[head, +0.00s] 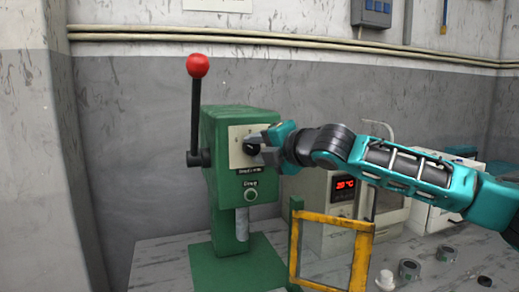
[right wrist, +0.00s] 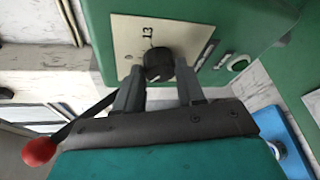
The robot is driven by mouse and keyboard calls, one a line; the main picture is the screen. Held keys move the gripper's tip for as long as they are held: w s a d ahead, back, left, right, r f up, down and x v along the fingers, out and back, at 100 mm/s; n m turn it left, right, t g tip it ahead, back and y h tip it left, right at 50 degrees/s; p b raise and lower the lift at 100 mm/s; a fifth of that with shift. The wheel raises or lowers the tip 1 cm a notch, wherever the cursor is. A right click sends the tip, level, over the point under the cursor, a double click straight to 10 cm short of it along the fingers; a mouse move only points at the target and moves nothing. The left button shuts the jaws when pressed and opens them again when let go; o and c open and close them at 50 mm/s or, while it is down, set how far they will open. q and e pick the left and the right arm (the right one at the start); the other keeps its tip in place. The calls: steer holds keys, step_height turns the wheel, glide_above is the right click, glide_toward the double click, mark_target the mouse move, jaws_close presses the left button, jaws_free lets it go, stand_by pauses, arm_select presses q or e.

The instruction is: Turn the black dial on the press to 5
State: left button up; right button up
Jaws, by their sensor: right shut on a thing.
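The green press (head: 233,185) stands on the bench left of centre in the head view. The black dial (head: 252,146) sits on the cream plate on its front, and it also shows in the right wrist view (right wrist: 158,62). My right gripper (head: 261,146) reaches in from the right and is shut on the dial, one finger on each side. In the right wrist view, the number 13 shows on the plate beside the dial. Other markings are hidden or too small to read. My left gripper is not in view.
The press's lever with a red knob (head: 197,66) rises on the left. A yellow-framed guard (head: 294,250) stands in front at right. Behind it is an oven-like box with a red display (head: 345,184). Tape rolls (head: 409,269) lie on the bench.

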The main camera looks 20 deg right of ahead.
steer(key=shift+n, duration=0.4)
stand_by(0.3)
steer(key=o, duration=1)
steer(key=shift+o, duration=0.2)
steer(key=shift+s, duration=0.1)
steer(key=v, duration=1.2)
steer(key=shift+s+r, duration=0.25)
steer(key=shift+s, duration=0.1)
steer(key=shift+a, duration=0.1)
